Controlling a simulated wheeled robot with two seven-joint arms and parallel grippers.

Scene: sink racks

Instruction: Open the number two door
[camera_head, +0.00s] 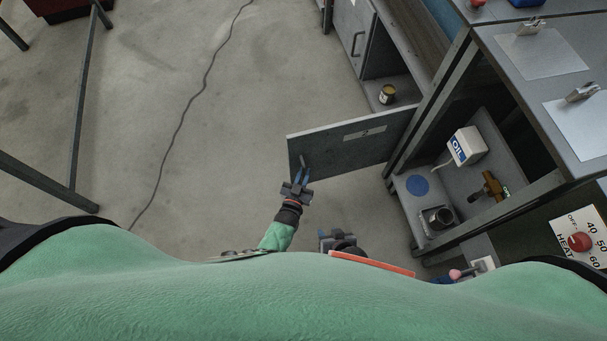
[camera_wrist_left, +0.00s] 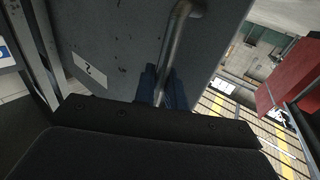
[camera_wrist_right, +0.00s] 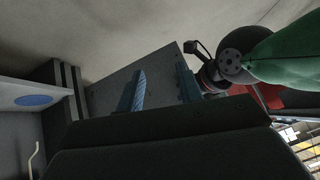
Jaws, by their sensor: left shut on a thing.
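The number two door (camera_head: 340,150) is a grey metal panel with a white "2" label (camera_head: 365,132). It stands swung wide out from the cabinet. My left gripper (camera_head: 302,178) is shut on its bar handle (camera_head: 303,161), near the door's free edge. In the left wrist view the blue fingers (camera_wrist_left: 163,85) sit around the handle (camera_wrist_left: 178,32), with the label (camera_wrist_left: 89,70) at left. My right gripper (camera_wrist_right: 163,88) is open and empty, with the door panel (camera_wrist_right: 112,92) beyond its fingers. In the head view the right gripper is low and partly hidden by my body.
The opened compartment holds a white OIL container (camera_head: 467,146), a blue disc (camera_head: 417,185), a metal cup (camera_head: 438,218) and a brown tool (camera_head: 488,187). A small can (camera_head: 387,94) stands on the neighbouring shelf. A cable (camera_head: 180,118) crosses the otherwise clear floor at left.

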